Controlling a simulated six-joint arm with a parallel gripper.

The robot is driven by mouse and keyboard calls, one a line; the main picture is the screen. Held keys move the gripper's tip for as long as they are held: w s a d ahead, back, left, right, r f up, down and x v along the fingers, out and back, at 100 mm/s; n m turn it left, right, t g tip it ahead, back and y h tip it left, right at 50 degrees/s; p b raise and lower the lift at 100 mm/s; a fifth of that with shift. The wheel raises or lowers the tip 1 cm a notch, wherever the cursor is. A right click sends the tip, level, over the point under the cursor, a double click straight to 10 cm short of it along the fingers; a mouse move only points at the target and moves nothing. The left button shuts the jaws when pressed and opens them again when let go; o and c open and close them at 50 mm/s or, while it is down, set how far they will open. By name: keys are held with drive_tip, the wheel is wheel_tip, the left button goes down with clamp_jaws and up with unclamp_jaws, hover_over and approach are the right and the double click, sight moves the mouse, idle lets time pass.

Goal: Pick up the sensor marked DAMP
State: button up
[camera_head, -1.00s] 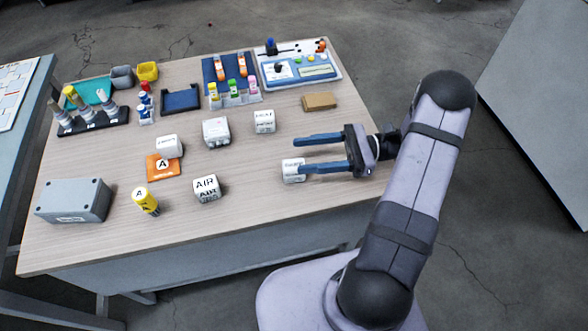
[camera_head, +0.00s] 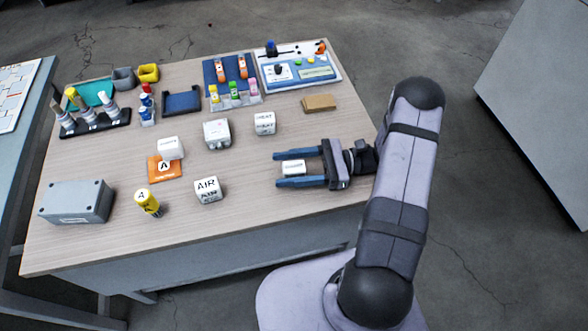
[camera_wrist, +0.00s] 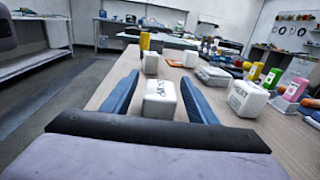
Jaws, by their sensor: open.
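A white block-shaped sensor (camera_head: 293,168) sits on the table near its right side, between the two blue fingers of my open gripper (camera_head: 277,169). In the wrist view this sensor (camera_wrist: 160,98) lies between the fingers, with a gap on each side. Dark lettering shows on it, but I cannot read it surely. A similar white sensor marked AIR (camera_head: 207,189) stands farther left. Another white sensor (camera_head: 265,123) sits behind, its word looking like HEAT. Two more white blocks (camera_head: 217,132) and (camera_head: 171,148) stand to the left, their marks unclear.
An orange card marked A (camera_head: 166,172), a yellow cylinder (camera_head: 147,202) and a grey box (camera_head: 77,203) are at the left. A brown block (camera_head: 319,103) lies behind my gripper. Racks and a blue-and-white panel (camera_head: 300,70) line the back. The front right tabletop is clear.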

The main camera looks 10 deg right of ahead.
drive_tip(key=shift+w+a, duration=0.1)
drive_tip(key=shift+a, duration=1)
drive_tip(key=c, duration=1.2)
drive_tip(key=shift+o, duration=0.2)
drive_tip(key=shift+r, duration=0.2)
wheel_tip(320, 180, up, 10)
drive_tip(key=shift+f, duration=0.15)
